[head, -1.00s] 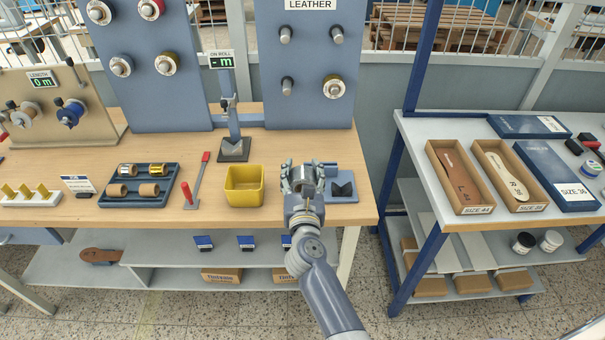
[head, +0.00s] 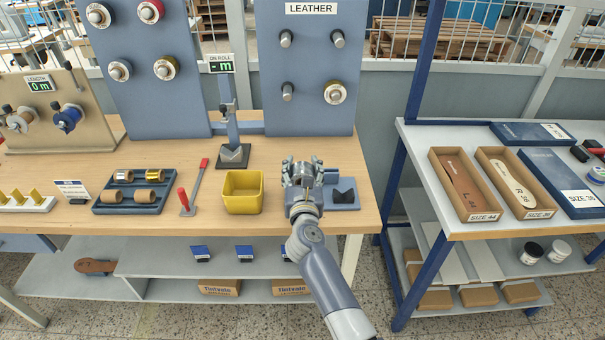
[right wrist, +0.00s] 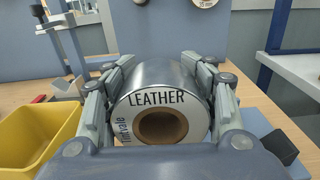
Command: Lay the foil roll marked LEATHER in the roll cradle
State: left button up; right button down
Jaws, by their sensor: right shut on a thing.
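My right gripper (head: 302,170) is shut on the LEATHER foil roll (right wrist: 165,88), a silver roll with a white marked end face and a brown core. In the right wrist view the fingers grip it from both sides, with its marked end toward the camera. The roll cradle (head: 346,206), a blue-grey base with a dark V-shaped block, is on the bench at the right of the gripper. My gripper covers the cradle's left part. I cannot tell whether the roll touches it. My left gripper is not in view.
A yellow bin (head: 243,192) stands close left of the gripper. A dark tray (head: 107,208) with several rolls, a red-handled lever (head: 184,202) and a post with a display (head: 221,64) stand further left. The LEATHER peg board (head: 310,75) rises behind. A shelf rack (head: 415,135) is at right.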

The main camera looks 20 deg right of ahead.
jog(key=shift+w+d+f, duration=0.1)
jog(key=shift+w+f, duration=0.05)
jog(key=shift+w, duration=0.2)
jog(key=shift+s+f+b, duration=0.1)
jog(key=shift+f+b, duration=1.25)
jog(key=shift+f, duration=0.1)
jog(key=c, duration=0.5)
grip_release()
